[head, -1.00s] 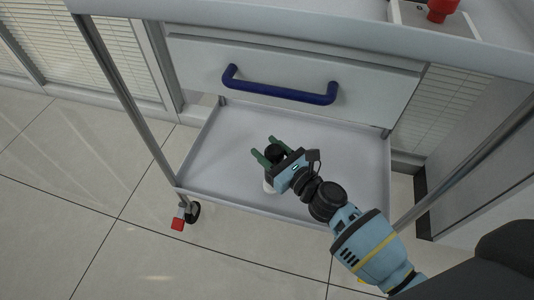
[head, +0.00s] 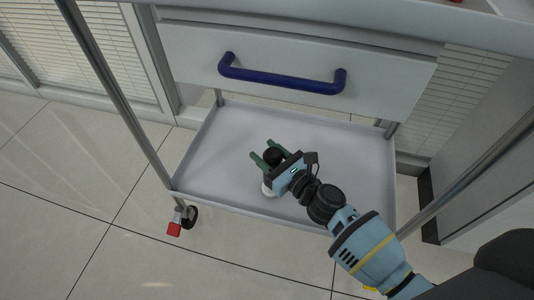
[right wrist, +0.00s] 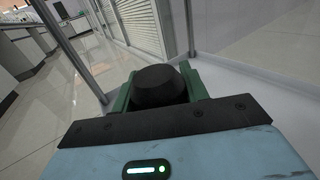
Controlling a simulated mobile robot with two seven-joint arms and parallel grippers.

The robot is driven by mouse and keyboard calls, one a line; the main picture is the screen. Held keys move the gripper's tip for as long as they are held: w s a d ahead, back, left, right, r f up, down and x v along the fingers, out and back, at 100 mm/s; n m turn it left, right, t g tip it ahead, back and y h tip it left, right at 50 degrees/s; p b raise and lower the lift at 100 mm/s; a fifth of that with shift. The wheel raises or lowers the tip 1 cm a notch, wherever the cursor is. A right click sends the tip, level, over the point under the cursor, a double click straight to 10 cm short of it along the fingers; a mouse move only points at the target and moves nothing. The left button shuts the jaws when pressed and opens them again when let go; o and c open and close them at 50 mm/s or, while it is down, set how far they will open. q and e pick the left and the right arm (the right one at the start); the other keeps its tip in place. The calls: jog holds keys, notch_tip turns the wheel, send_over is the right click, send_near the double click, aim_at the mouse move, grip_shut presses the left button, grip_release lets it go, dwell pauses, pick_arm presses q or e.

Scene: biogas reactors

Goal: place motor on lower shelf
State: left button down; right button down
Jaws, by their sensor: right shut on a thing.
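The motor has a dark, blunt top (head: 274,156) and a pale lower part (head: 268,189) that shows below my gripper. My right gripper (head: 265,153) has green fingers and is shut on the motor, over the lower shelf (head: 225,140) of the cart. In the right wrist view the motor's black top (right wrist: 158,87) sits between the green fingers. The head view does not clearly show whether the motor's base touches the shelf. My left gripper is not in view.
The shelf has a low raised rim and is otherwise bare. Above it is a drawer with a blue handle (head: 282,80). Metal cart posts (head: 120,100) stand at left and right. A caster with a red brake tab (head: 174,229) is at the front left.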

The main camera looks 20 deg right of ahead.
jog(key=shift+r, duration=0.1)
jog(key=c, duration=0.7)
grip_release()
jog(key=shift+f, duration=0.2)
jog(key=shift+c, duration=0.2)
jog(key=shift+r, duration=0.2)
jog(key=p+v, duration=0.2)
jog(key=v, duration=1)
jog(key=shift+s, duration=0.1)
